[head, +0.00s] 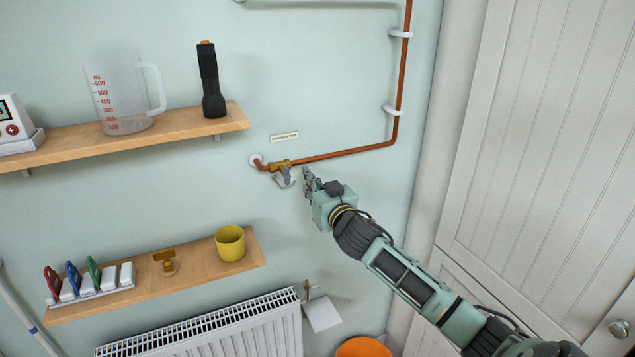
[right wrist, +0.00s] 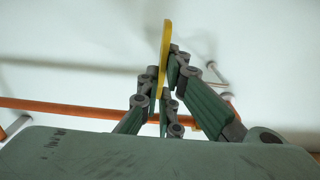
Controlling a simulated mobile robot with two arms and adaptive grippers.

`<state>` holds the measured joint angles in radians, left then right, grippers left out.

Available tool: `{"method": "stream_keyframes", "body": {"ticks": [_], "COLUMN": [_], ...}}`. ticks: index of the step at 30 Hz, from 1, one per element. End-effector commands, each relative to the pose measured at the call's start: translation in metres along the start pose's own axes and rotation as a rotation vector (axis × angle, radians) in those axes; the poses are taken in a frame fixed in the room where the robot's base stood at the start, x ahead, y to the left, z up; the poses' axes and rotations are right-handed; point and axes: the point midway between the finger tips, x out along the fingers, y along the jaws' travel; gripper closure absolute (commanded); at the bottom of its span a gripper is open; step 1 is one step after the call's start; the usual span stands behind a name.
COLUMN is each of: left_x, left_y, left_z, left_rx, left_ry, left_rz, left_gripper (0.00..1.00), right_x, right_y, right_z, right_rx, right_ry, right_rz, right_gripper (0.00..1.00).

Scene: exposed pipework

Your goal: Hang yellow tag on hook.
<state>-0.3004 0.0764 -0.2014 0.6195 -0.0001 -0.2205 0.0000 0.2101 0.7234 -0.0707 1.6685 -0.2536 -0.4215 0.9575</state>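In the right wrist view my right gripper (right wrist: 168,92) is shut on the yellow tag (right wrist: 165,45), which shows nearly edge-on as a thin upright strip between the fingers. In the head view the right gripper (head: 308,180) is close to the wall, just right of the brass valve (head: 281,165) and below the copper pipe (head: 345,152); the tag is hard to make out there. A thin grey peg with a round end (right wrist: 213,76) shows right of the fingers in the wrist view; I cannot tell whether it is the hook. My left gripper is not in view.
A small label (head: 284,137) is on the wall above the valve. The upper shelf (head: 180,131) holds a jug (head: 127,95) and a black torch (head: 209,82). The lower shelf (head: 200,268) holds a yellow cup (head: 230,243). A radiator (head: 210,330) is below.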

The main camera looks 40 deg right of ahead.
Motion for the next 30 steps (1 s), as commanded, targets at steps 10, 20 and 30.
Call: {"method": "stream_keyframes", "body": {"ticks": [10, 20, 30], "left_x": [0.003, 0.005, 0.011], "left_y": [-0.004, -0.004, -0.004], "left_z": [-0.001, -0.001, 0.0], "left_rx": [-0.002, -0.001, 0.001], "left_ry": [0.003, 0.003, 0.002], "left_rz": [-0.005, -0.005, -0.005], "left_gripper": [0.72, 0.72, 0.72], "right_x": [0.0, 0.0, 0.0], "right_y": [-0.022, -0.042, -0.062], "right_z": [0.002, 0.004, 0.01], "right_rx": [0.002, 0.001, 0.005], "right_ry": [0.001, 0.001, 0.0], "right_rz": [-0.002, -0.002, -0.008], "right_gripper": [1.0, 1.0, 1.0]}}
